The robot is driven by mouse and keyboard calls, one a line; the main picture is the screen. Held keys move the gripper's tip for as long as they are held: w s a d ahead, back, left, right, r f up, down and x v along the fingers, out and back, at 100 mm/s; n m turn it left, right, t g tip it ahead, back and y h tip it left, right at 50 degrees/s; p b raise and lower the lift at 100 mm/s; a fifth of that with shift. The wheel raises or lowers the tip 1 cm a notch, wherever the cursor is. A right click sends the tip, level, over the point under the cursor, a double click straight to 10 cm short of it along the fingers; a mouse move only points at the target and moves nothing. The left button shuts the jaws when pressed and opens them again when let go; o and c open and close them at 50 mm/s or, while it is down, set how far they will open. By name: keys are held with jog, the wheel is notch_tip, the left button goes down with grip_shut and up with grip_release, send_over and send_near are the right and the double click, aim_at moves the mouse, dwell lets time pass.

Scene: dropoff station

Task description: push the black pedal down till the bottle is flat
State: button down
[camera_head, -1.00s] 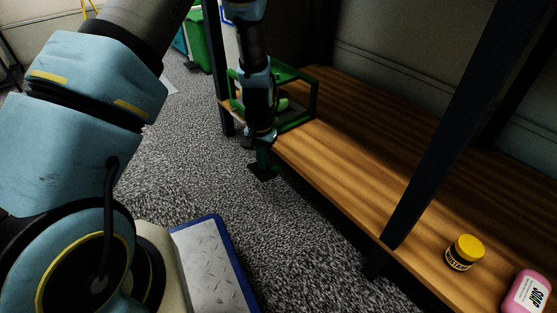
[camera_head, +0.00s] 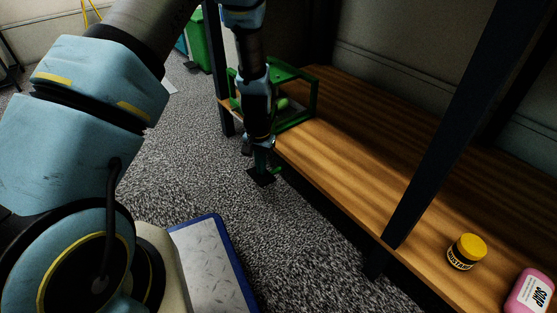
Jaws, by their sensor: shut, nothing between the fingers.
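The black pedal (camera_head: 261,178) hangs low, just off the near edge of the wooden shelf, below the green frame (camera_head: 315,98). My gripper (camera_head: 260,146) points down right above the pedal, by its stem. It looks shut; its fingertips are small and dark, so I cannot tell whether they touch the pedal mechanism. A light green shape (camera_head: 281,104), probably the bottle, shows inside the frame. My arm hides most of it, so its shape cannot be told.
The wooden shelf (camera_head: 350,145) runs to the lower right, with a dark post (camera_head: 440,140) in front. Grey carpet (camera_head: 200,165) lies open to the left.

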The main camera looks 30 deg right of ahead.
aim_at(262, 177)
jog(key=shift+f, duration=0.15)
jog(key=shift+f+b, duration=0.45)
jog(key=shift+f, duration=0.65)
jog(key=shift+w+d+f+b, duration=0.15)
jog(key=shift+f+b, duration=0.3)
jog(key=shift+f, duration=0.65)
notch_tip(262, 177, up, 7)
jog(key=p, duration=0.6)
jog(key=shift+d+p, duration=0.15)
jog(key=shift+p, duration=0.2)
notch_tip(262, 177, up, 4)
jog(key=p, duration=0.4)
